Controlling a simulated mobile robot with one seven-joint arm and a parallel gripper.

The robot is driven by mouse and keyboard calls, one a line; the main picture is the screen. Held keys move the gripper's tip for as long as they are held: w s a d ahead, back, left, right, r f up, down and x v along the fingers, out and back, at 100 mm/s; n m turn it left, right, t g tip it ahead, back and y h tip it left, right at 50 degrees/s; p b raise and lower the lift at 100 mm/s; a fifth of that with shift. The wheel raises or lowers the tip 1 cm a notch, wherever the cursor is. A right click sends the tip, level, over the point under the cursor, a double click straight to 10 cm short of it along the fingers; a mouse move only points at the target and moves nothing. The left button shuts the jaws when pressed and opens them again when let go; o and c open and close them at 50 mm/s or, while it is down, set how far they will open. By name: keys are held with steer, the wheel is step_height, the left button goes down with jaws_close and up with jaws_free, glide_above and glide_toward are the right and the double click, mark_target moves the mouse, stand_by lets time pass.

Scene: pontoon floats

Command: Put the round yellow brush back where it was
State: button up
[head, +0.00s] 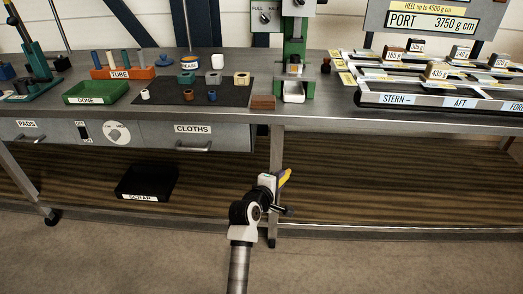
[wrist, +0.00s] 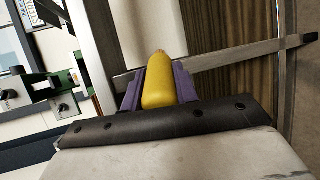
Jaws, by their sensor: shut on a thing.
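My gripper (head: 284,180) is in front of the bench, lower than its top, near a bench leg. In the wrist view its purple fingers (wrist: 159,88) are shut on a yellow thing with a rounded end, which I take to be the yellow brush (wrist: 158,72). Only a small yellow part of the brush (head: 286,176) shows in the head view. Its bristles are not visible. Which spot on the bench it came from cannot be told from these frames.
The bench top (head: 330,116) holds a green DONE tray (head: 95,93), an orange TUBE rack (head: 124,73), a dark mat (head: 218,92), a green press (head: 295,45) and a float rack (head: 440,103). A black SCRAP bin (head: 147,182) sits below. Floor in front is clear.

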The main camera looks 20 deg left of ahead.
steer(key=s+d+f, duration=0.2)
steer(key=d+f, duration=0.3)
steer(key=f, duration=0.4)
steer(key=s+d+f+n+y, duration=0.1)
steer(key=s+d+f, duration=0.1)
steer(key=d+f, duration=0.4)
steer(key=s+d+f+y, duration=0.1)
steer(key=d+f, duration=0.5)
steer(key=f, duration=0.7)
steer(key=shift+s+d+f+n, duration=0.2)
steer(key=shift+s+f+n, duration=0.15)
steer(key=shift+s, duration=0.4)
